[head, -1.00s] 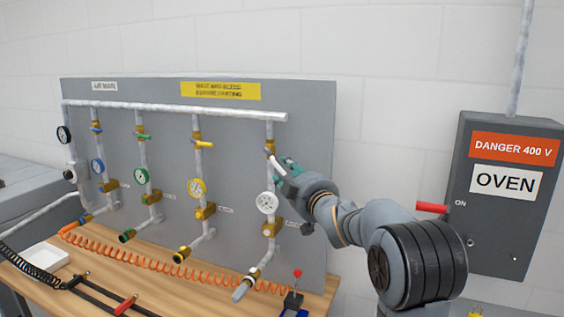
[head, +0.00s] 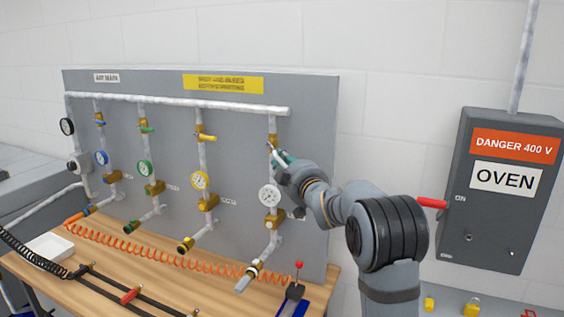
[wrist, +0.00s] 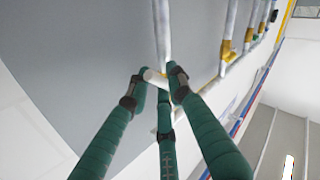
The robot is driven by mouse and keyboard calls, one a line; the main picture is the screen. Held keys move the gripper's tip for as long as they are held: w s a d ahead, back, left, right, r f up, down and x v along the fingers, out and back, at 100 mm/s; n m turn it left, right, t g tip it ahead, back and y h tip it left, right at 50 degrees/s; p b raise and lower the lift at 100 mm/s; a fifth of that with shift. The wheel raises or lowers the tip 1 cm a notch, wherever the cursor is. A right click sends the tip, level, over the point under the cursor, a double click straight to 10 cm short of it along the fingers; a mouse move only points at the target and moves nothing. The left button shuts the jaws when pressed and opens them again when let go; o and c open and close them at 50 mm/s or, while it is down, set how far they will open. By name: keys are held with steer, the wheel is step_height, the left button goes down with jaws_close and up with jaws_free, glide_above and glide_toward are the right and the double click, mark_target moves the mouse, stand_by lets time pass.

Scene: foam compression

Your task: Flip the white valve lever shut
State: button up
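The white valve lever (wrist: 156,78) sits on the brass valve of the rightmost pipe. In the wrist view it lies across the gap between my fingertips. In the head view my gripper (head: 282,158) is at this valve (head: 273,139) and hides most of the lever.
A white-faced gauge (head: 270,195) hangs just below on the same pipe. Pipes with yellow (head: 206,137), green (head: 147,129) and blue (head: 100,123) levers stand to the left. The grey OVEN box (head: 500,195) with a red handle (head: 431,203) is at the right.

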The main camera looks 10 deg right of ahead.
jaws_close()
stand_by(0.4)
